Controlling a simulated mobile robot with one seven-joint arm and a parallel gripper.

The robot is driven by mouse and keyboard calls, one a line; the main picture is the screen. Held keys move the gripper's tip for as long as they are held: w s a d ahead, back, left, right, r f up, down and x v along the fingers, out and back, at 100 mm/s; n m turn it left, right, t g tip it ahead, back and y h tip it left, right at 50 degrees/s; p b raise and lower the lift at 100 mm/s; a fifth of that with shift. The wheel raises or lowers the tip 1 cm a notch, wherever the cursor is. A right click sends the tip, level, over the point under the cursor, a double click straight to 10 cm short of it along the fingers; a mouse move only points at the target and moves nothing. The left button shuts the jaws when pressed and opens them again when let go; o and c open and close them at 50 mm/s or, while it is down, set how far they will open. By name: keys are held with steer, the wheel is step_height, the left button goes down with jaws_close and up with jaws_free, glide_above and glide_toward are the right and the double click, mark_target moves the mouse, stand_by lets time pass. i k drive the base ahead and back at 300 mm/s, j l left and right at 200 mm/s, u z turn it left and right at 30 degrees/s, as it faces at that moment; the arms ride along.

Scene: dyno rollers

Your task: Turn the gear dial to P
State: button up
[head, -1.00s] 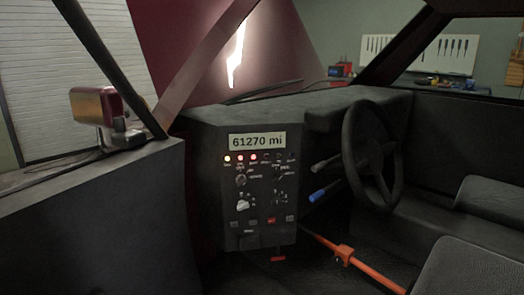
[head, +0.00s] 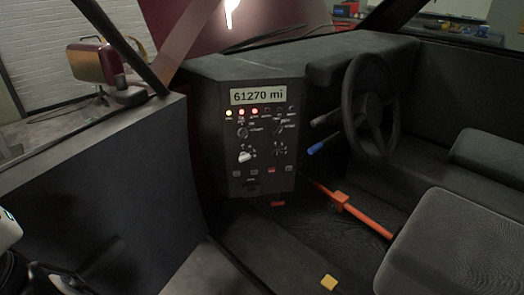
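The dark dashboard console (head: 262,183) stands in the middle of the head view, under a lit display (head: 258,95) reading "61270 mi". Several small dials sit on its face. One has a pale, white knob (head: 245,156) at the lower left. A dark dial (head: 242,132) is above it, and another dark dial (head: 279,129) is at the upper right. The labels are too small to read, so I cannot tell which dial is the gear dial or where it points. A white and black part of my arm shows at the lower left edge. My gripper's fingers are not visible.
A steering wheel (head: 369,105) and a blue-tipped lever (head: 316,148) are right of the console. An orange bar (head: 350,208) slants below it towards a grey seat (head: 440,245). A yellow block (head: 328,282) lies on the floor. A dark door panel (head: 100,190) stands at the left.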

mark_target(244, 156)
steer(key=i+j+z, duration=0.1)
steer(key=j+z, duration=0.2)
steer(key=i+j+z, duration=0.1)
steer(key=j+z, duration=0.15)
steer(key=j, duration=0.15)
steer(key=j+z, duration=0.3)
steer(key=i+j, duration=0.05)
